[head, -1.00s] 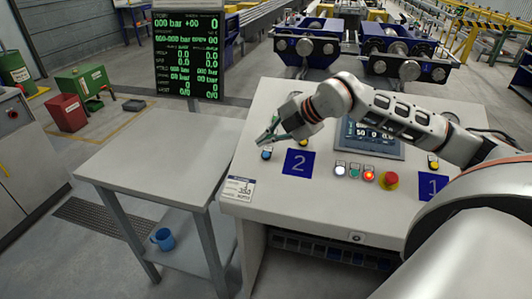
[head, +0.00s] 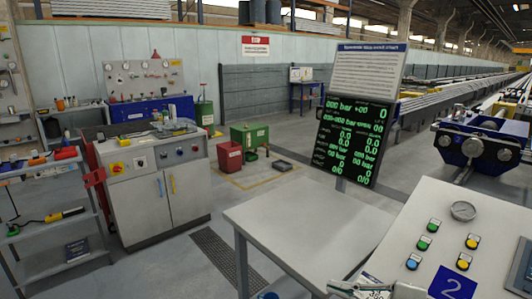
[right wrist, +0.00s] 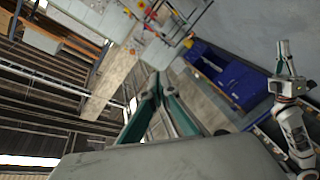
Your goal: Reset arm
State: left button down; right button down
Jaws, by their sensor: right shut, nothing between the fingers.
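My right gripper (head: 358,289) shows only in part at the bottom edge of the head view, beside the control console (head: 405,243). In the right wrist view its green fingertips (right wrist: 157,82) meet, shut with nothing between them. My left arm is outside the head view. Its gripper (right wrist: 285,62) shows small at the right of the right wrist view, apart from my right gripper. I cannot tell whether that gripper is open.
A bare grey table (head: 300,225) stands left of the console. Behind it is a black display (head: 348,140) with green figures. A grey cabinet (head: 160,195), a red bin (head: 229,156) and a green box (head: 250,136) stand farther left. Open floor lies between cabinet and table.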

jog(key=s+d+f+m+t+h, duration=0.2)
jog(key=f+m+t+h, duration=0.2)
jog(key=f+m, duration=0.3)
jog(key=s+d+f+m+t+h, duration=0.1)
jog(key=d+f+m+t+h, duration=0.1)
jog(key=f+m+t+h, duration=0.3)
jog(key=s+f+m+g+h, duration=0.1)
jog(key=s+f+m+g, duration=0.1)
jog(key=s+f, duration=0.5)
jog(key=s+f+m+g+h, duration=0.1)
jog(key=s+f+m+g, duration=0.2)
jog(key=f, duration=0.8)
jog(key=s+g, duration=0.2)
jog(key=s, duration=0.1)
jog(key=shift+s+f+m+h, duration=0.3)
jog(key=shift+s+f+h, duration=0.05)
jog(key=shift+f+h, duration=0.05)
jog(key=shift+a, duration=0.1)
